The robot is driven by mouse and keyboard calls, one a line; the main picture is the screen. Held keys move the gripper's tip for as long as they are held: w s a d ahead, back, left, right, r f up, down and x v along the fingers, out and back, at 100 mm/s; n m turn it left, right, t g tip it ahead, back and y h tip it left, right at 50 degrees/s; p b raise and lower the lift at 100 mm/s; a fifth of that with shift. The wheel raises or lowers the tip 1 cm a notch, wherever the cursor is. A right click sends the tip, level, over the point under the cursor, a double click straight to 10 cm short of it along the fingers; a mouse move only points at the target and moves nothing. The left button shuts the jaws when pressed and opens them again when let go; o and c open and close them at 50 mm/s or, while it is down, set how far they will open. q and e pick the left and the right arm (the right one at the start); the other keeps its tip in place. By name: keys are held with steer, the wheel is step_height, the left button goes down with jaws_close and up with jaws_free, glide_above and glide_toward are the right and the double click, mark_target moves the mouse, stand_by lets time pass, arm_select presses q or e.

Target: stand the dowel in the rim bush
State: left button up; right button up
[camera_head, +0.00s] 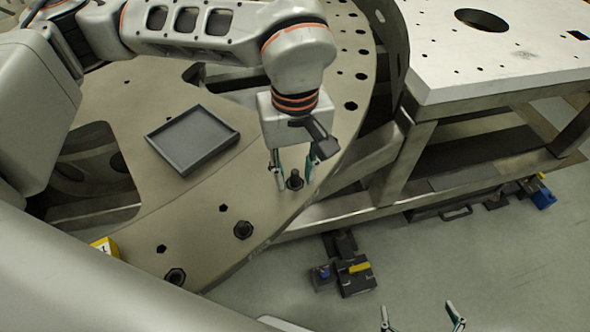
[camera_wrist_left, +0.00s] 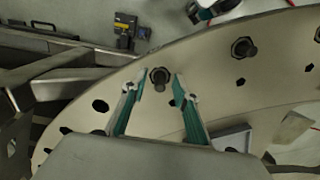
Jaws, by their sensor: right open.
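The dowel (camera_head: 295,179) shows as a short dark cylinder, upright on the turret plate near its rim. Its wider dark foot appears to be the rim bush, though the two are hard to tell apart. It also shows in the left wrist view (camera_wrist_left: 159,76), just beyond and between the fingertips. My left gripper (camera_head: 294,184) points down over it, open, with one finger on each side and a visible gap to each in the wrist view. My right gripper (camera_head: 423,318) is open and empty at the bottom edge, away from the plate.
The turret plate (camera_head: 215,215) carries other dark hex fittings near the rim (camera_head: 243,230) (camera_head: 175,277) and several holes. A grey tray (camera_head: 192,138) lies left of my left gripper. A yellow item (camera_head: 105,246) sits at lower left. A steel bench (camera_head: 480,60) stands at right.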

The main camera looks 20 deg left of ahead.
arm_select(q)
steer(key=shift+r, duration=0.1)
step_height(320, 180, up, 12)
stand_by(0.5)
stand_by(0.5)
